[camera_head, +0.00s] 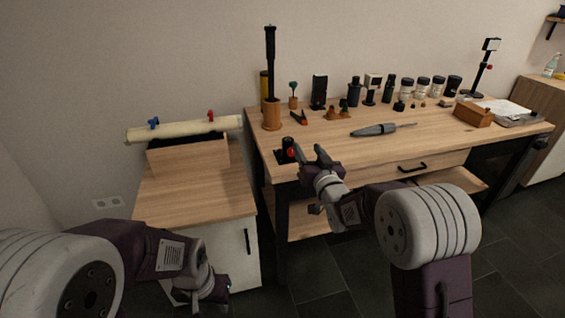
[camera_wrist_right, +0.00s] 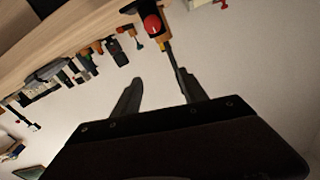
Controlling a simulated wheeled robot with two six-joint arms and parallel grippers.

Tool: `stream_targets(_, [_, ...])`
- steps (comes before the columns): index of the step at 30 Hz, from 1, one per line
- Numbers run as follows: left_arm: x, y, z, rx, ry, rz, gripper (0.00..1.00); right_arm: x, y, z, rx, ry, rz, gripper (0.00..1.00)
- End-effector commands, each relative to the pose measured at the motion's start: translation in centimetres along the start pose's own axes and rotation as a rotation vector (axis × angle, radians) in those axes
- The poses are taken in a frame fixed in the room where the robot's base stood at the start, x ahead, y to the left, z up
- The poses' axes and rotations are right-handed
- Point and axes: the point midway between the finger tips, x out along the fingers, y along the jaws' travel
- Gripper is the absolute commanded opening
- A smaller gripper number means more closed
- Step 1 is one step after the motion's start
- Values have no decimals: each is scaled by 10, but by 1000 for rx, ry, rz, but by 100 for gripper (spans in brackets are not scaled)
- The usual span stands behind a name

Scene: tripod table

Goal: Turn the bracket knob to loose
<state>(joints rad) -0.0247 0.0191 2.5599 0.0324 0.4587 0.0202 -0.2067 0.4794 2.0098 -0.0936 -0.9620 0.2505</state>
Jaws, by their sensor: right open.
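A small black bracket (camera_head: 284,156) with a red knob (camera_head: 291,152) stands at the front left corner of the wooden table. In the right wrist view the red knob (camera_wrist_right: 152,24) shows near the top, ahead of the fingers. My right gripper (camera_head: 308,151) is open and empty, just right of the knob in the head view; no contact is visible. Its two fingers also show apart in the right wrist view (camera_wrist_right: 159,77). My left gripper (camera_head: 226,286) is low at the front of the cabinet, away from the bracket; its jaws are too small to read.
The table (camera_head: 345,150) holds a grey pointed tool (camera_head: 375,130), an orange pot with a tall black pole (camera_head: 271,75), several bottles at the back and a wooden box (camera_head: 473,115). A low cabinet (camera_head: 190,200) with a cream roll (camera_head: 185,129) stands left.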

Motion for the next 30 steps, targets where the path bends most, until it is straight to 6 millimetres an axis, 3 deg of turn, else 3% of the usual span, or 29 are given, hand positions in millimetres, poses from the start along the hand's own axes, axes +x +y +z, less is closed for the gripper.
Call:
stream_targets(1, [23,0,2,0,0,0,36,0,2,30,1,-12,-5,50])
stream_targets(3, [34,-1,4,0,0,0,36,0,1,51,2,-29,-10,50])
stream_targets(7, [47,-1,5,0,0,0,36,0,-2,73,4,-45,-19,50])
stream_targets(16, [45,-1,5,0,0,0,36,9,-5,73,4,-46,-23,50])
stream_targets(24, [52,-1,5,0,0,0,36,61,-5,79,4,-46,-23,50])
stream_targets(30, [55,-1,6,0,0,0,36,86,-6,79,3,-46,-23,50])
